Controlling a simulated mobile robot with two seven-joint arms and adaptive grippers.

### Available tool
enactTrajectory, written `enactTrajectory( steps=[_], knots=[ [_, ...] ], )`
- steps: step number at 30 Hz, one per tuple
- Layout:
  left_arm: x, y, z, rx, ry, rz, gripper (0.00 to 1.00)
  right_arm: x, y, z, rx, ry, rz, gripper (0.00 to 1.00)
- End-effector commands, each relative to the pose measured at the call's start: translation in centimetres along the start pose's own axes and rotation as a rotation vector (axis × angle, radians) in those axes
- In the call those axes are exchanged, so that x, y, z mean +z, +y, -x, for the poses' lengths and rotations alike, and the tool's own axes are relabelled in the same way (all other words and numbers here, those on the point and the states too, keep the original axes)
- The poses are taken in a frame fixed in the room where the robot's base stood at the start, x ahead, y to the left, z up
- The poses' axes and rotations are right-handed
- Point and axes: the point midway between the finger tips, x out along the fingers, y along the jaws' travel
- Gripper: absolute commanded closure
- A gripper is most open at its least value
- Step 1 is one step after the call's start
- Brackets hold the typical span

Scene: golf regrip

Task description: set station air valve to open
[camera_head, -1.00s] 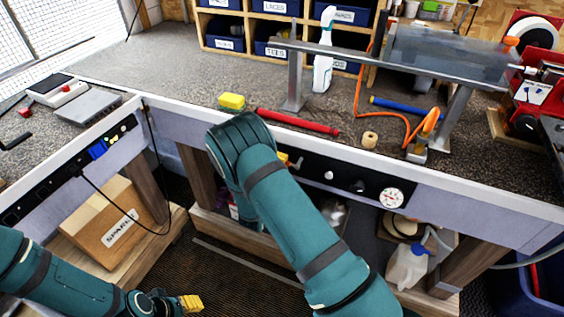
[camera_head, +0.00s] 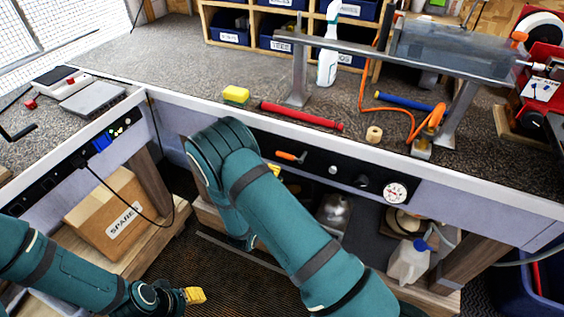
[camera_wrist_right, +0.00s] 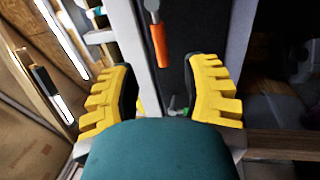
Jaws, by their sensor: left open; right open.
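The station air valve shows as an orange-handled lever (camera_head: 289,156) on the black panel at the bench front. Its handle lies along the panel, with a metal end at its right. In the right wrist view the orange handle (camera_wrist_right: 160,46) is beyond the fingers, near the middle of the gap. My right gripper (camera_wrist_right: 162,88) is open with nothing between its yellow fingers. In the head view it is mostly hidden behind my right arm; a yellow bit shows just below the lever. My left gripper (camera_head: 194,295) is at lower left, away from the bench, and empty.
The panel also bears dark knobs and a round gauge (camera_head: 395,193). A white jug (camera_head: 408,262) stands below. A cardboard box (camera_head: 112,215) is at left.

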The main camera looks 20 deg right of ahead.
Motion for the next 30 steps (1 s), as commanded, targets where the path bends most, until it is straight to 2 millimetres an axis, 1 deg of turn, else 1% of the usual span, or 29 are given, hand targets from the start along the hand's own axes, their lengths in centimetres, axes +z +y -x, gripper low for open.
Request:
enactTrajectory(
  steps=[1, 3, 6, 9, 14, 26, 29, 30],
  knots=[
    [0.0, 0.0, 0.0, 0.000, 0.000, 0.000, 0.53, -0.1, 0.0, 1.1, -0.002, 0.004, 0.001, 0.53],
    [0.0, 0.0, 0.0, 0.000, 0.000, 0.000, 0.53, -0.1, 0.0, 2.1, -0.001, 0.003, 0.000, 0.53],
    [0.0, 0.0, 0.0, 0.000, 0.000, 0.000, 0.53, -0.1, 0.0, 3.4, -0.001, 0.002, 0.000, 0.53],
    [0.0, 0.0, 0.0, 0.000, 0.000, 0.000, 0.53, -0.1, 0.0, 4.1, -0.001, 0.001, 0.000, 0.53],
    [0.0, 0.0, 0.0, 0.000, 0.000, 0.000, 0.53, 0.0, 0.0, 4.4, 0.000, 0.000, -0.001, 0.53],
    [0.0, 0.0, 0.0, 0.000, 0.000, 0.000, 0.53, 0.0, 0.0, 4.4, 0.000, -0.001, -0.001, 0.53],
    [0.0, 0.0, 0.0, 0.000, 0.000, 0.000, 0.53, 0.6, -0.3, 4.3, -0.023, -0.024, 0.017, 0.53],
    [0.0, 0.0, 0.0, 0.000, 0.000, 0.000, 0.53, 1.3, -0.8, 4.2, -0.050, -0.053, 0.040, 0.53]
  ],
)
